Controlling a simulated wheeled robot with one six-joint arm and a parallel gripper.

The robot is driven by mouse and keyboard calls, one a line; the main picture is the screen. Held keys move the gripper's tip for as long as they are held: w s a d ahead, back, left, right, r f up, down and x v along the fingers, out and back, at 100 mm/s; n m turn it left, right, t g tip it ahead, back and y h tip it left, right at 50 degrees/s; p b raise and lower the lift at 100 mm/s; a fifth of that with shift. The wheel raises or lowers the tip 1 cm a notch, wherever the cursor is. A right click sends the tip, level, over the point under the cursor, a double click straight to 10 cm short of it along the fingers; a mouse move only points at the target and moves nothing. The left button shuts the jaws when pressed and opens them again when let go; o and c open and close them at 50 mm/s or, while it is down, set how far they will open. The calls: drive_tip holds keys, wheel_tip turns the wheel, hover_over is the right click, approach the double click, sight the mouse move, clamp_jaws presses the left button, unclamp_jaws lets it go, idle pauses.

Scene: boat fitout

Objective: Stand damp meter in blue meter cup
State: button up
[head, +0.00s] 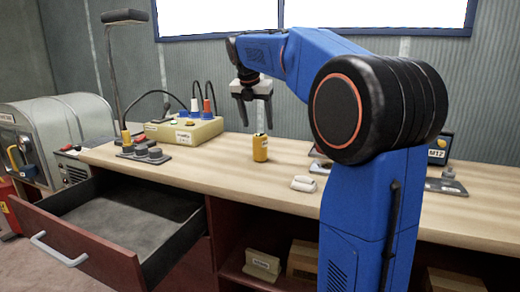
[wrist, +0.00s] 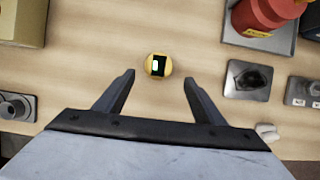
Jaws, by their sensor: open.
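A yellow, upright, roughly cylindrical object with a dark label (head: 260,149), which looks like the damp meter, stands on the wooden bench. In the wrist view its round yellow top (wrist: 150,73) has a dark face with a pale green patch. My gripper (head: 256,124) is above the bench close to it, with its fingers pointing down. In the wrist view my gripper (wrist: 158,82) is open and empty, and the yellow object shows just beyond the gap between the fingertips. I cannot make out a blue meter cup in either view; my arm hides part of the bench.
A beige box with coloured plugs (head: 185,131) and a grey fixture (head: 147,152) stand to the left. A small white block (head: 303,184) lies near the front edge. Dark plates (wrist: 248,80) and a red object (wrist: 262,14) are to the right. An open drawer (head: 125,225) juts out below.

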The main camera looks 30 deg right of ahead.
sight(258, 136)
drive_tip(key=x, duration=0.4)
drive_tip(key=shift+a+x, duration=0.2)
drive_tip(key=shift+x, duration=1.1)
drive_tip(key=shift+a+x, duration=0.2)
drive_tip(key=shift+x, duration=1.1)
drive_tip(key=shift+f, duration=0.15)
drive_tip(key=c, duration=1.4)
drive_tip(key=shift+o, duration=0.2)
wheel_tip(258, 136, up, 9)
drive_tip(key=shift+r, duration=0.5)
drive_tip(key=shift+s, duration=0.1)
